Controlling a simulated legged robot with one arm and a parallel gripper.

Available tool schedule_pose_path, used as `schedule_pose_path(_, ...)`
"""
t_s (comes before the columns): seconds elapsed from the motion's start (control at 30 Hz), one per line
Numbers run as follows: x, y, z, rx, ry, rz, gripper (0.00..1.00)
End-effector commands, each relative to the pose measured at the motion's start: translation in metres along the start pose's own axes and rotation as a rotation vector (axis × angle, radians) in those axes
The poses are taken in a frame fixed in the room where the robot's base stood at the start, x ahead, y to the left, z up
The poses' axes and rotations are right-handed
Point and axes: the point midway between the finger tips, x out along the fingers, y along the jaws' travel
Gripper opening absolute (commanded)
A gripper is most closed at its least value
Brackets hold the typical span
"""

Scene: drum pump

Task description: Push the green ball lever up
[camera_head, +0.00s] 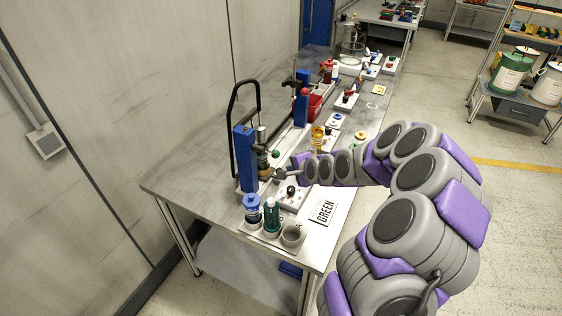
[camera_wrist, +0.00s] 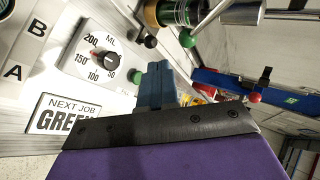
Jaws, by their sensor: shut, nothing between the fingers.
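The green ball lever (camera_head: 275,153) sticks out from the pump with the blue column (camera_head: 243,160) at the near end of the bench. In the wrist view the green ball (camera_wrist: 188,38) shows at upper middle, at the end of a silver lever. My gripper (camera_head: 279,173) is just below and beside the ball in the head view; I cannot tell whether they touch. In the wrist view my gripper's blue-grey fingers (camera_wrist: 155,84) are together and empty, apart from the ball in the picture.
A dial box (camera_wrist: 103,55) with a red-marked knob and the NEXT JOB GREEN sign (camera_head: 326,211) lie close by. A holder (camera_head: 270,238) with bottles stands at the front corner. Another pump with a red ball (camera_head: 304,91) stands farther back. The wall is on the left.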

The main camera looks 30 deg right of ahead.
Motion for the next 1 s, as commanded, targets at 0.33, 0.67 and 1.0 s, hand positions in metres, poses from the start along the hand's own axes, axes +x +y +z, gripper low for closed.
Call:
schedule_pose_path(0.33,0.062,-0.002,-0.003,0.003,-0.004,-0.002,0.00)
schedule_pose_path(0.67,0.079,-0.025,0.000,0.000,-0.002,-0.004,0.00)
schedule_pose_path(1.0,0.084,-0.028,-0.002,0.003,-0.003,-0.001,0.00)
